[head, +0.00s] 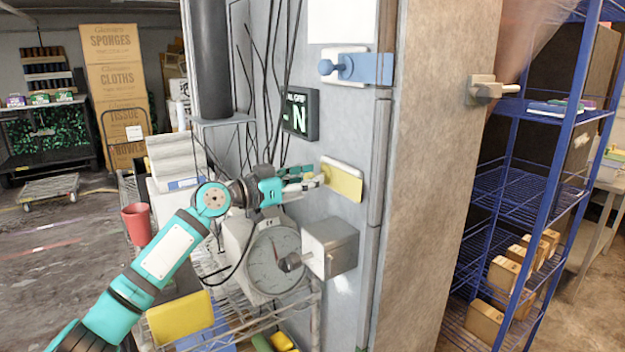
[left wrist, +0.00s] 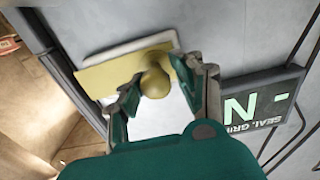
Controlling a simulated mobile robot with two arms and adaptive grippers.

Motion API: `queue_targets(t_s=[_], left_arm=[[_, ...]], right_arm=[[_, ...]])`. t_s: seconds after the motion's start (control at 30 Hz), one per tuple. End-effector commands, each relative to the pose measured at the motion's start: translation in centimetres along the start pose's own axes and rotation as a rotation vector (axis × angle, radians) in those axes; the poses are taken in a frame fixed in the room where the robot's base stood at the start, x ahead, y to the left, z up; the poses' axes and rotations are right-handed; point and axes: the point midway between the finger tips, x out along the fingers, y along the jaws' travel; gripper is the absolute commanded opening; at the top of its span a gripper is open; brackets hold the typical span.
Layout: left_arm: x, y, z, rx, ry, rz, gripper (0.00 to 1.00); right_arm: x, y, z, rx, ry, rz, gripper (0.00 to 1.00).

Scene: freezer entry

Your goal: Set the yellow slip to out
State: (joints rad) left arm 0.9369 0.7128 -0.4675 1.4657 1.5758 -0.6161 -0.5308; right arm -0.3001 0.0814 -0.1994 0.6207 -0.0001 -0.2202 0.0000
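The yellow slip (head: 343,184) is a flat yellow plate in a pale holder on the grey wall panel. In the left wrist view the yellow slip (left wrist: 105,76) has a round yellow knob (left wrist: 155,82) standing out from it. My left gripper (head: 316,181) is just left of the slip in the head view, reaching toward the knob. In the left wrist view its two fingers (left wrist: 165,88) are apart, with the knob between or just beyond their tips. I cannot tell whether they touch it. My right gripper is not in view.
A blue slip with a blue knob (head: 371,69) sits higher on the panel. A lit display (head: 299,113) is left of it. A grey box (head: 329,247) juts out below the yellow slip, beside a dial scale (head: 270,262). Black cables hang nearby. Blue shelving (head: 533,109) stands right.

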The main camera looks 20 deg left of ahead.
Motion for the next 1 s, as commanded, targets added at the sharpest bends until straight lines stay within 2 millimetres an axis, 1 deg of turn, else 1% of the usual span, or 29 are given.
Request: queue_targets(t_s=[0.03, 0.1, 0.37, 0.47, 0.57, 0.8, 0.9, 1.0], left_arm=[[-0.1, -0.1, 0.0, 0.000, 0.001, -0.002, 0.41], [0.0, -0.1, -0.1, 0.000, 0.001, -0.001, 0.50], [0.0, 0.1, -0.1, 0.000, 0.003, 0.001, 0.50], [-0.6, 0.0, -0.1, -0.001, 0.003, 0.000, 0.50], [-1.9, 0.0, 0.0, -0.001, 0.002, 0.000, 0.50], [-7.1, -0.1, 0.1, 0.000, 0.000, -0.003, 0.50], [-9.1, -0.2, 0.2, -0.002, -0.001, -0.003, 0.50], [-10.6, -0.2, 0.2, -0.001, -0.001, -0.003, 0.50]], right_arm=[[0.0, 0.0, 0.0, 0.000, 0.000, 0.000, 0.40], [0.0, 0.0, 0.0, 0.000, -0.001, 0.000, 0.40], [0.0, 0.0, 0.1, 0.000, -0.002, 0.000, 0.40], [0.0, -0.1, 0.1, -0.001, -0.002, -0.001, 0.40], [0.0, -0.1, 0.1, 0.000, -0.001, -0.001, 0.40], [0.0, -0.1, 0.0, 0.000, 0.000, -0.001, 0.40], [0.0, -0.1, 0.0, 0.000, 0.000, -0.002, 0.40], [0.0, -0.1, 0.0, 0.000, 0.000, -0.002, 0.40]])
